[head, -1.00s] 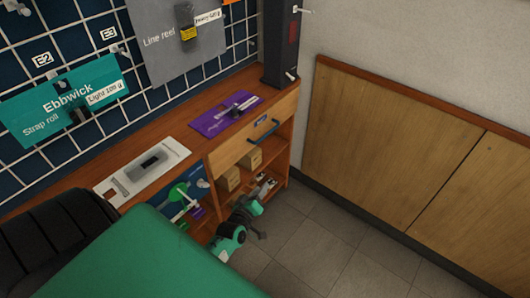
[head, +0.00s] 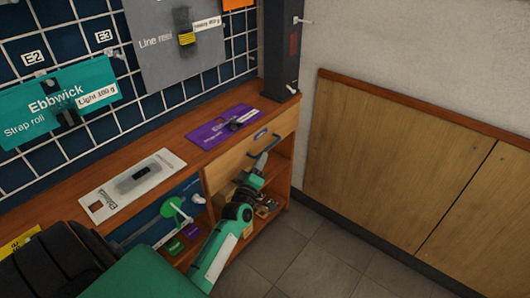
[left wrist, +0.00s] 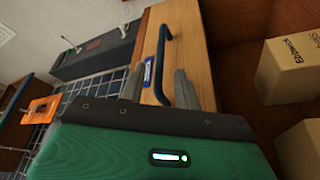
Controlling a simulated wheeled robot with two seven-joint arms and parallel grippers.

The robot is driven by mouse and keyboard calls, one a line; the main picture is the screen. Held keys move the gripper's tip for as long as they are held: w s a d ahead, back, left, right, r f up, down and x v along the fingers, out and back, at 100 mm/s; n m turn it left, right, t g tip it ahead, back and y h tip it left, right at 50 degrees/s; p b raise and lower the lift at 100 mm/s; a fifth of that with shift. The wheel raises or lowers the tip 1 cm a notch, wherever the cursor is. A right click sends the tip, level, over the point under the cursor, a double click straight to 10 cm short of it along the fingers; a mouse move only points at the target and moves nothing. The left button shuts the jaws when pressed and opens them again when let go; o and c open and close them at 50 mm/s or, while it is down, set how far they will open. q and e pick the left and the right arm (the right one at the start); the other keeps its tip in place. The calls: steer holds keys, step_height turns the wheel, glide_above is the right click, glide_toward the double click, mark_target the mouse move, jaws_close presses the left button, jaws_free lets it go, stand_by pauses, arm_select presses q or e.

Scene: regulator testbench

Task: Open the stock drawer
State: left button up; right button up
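The stock drawer (head: 228,165) is the wooden front under the bench top, with a dark blue bar handle (head: 264,147). It looks shut. In the left wrist view the drawer front (left wrist: 190,30) and its handle (left wrist: 160,62) lie just ahead of the fingers. My left gripper (head: 260,160) is just below the handle in the head view. In the left wrist view my left gripper (left wrist: 157,82) has its two fingers apart, with the lower end of the handle between them; no grip on it shows. My right gripper is not in view.
Cardboard boxes (left wrist: 290,65) stand on the open shelf below the drawer. A purple card (head: 222,124) and a white panel (head: 133,183) lie on the bench top. A dark post (head: 280,50) rises at the bench end. Grey floor (head: 320,255) is clear at right.

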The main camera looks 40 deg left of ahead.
mark_target(265, 150)
arm_select(q)
steer(key=shift+b+x, duration=0.3)
steer(key=shift+x, duration=2.4)
jaws_close()
